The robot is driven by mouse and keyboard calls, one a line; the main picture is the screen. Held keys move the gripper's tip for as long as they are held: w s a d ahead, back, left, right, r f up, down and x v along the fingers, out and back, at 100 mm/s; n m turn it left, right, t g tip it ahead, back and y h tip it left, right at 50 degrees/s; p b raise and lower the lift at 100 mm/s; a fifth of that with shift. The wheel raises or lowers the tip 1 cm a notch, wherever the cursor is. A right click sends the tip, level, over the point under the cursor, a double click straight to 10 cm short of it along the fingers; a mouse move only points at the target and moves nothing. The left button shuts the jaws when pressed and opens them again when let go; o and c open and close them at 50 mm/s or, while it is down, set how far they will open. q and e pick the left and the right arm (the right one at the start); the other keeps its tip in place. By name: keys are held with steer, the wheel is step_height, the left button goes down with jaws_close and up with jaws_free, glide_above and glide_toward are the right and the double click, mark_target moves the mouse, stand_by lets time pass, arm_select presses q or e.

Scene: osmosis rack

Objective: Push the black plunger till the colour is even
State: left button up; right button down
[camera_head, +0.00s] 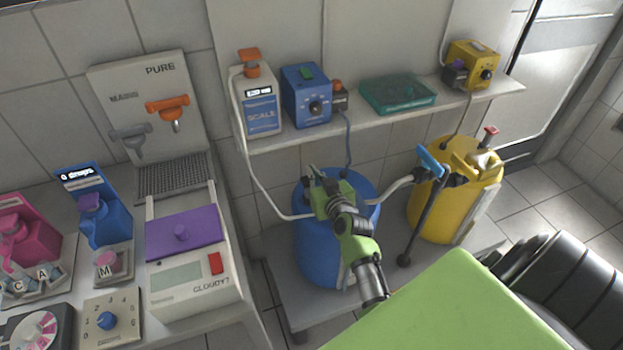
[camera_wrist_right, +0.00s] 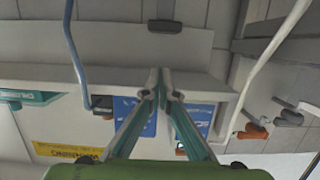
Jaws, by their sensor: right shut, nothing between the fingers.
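A black rod (camera_head: 425,218) with a blue grip at its top and a round black lower end stands between the blue drum (camera_head: 350,270) and the yellow drum (camera_head: 465,200); I cannot tell whether it is the black plunger. My right gripper (camera_head: 311,174) is over the top of the blue drum, below the shelf, and hides part of it. In the right wrist view its green-edged fingers (camera_wrist_right: 160,78) come together, with nothing between them. A small black block (camera_wrist_right: 164,26) shows beyond the fingertips. My left gripper is not in view.
A shelf (camera_head: 400,124) above the drums holds a scale (camera_head: 258,102), blue box (camera_head: 306,98), teal tray (camera_head: 397,95) and yellow box (camera_head: 473,62). Pale hoses hang near the gripper. A counter at left holds a purple-lidded CLOUDY? device (camera_head: 190,290) and dispensers.

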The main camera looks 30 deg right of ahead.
mark_target(308, 181)
steer(key=shift+w+d+f, duration=0.1)
steer(key=shift+w+f, duration=0.1)
steer(key=shift+f, duration=0.9)
steer(key=shift+w+f, duration=0.2)
steer(key=shift+f, duration=0.85)
step_height(308, 181, down, 5)
steer(key=b, duration=0.4)
steer(key=shift+f, duration=0.1)
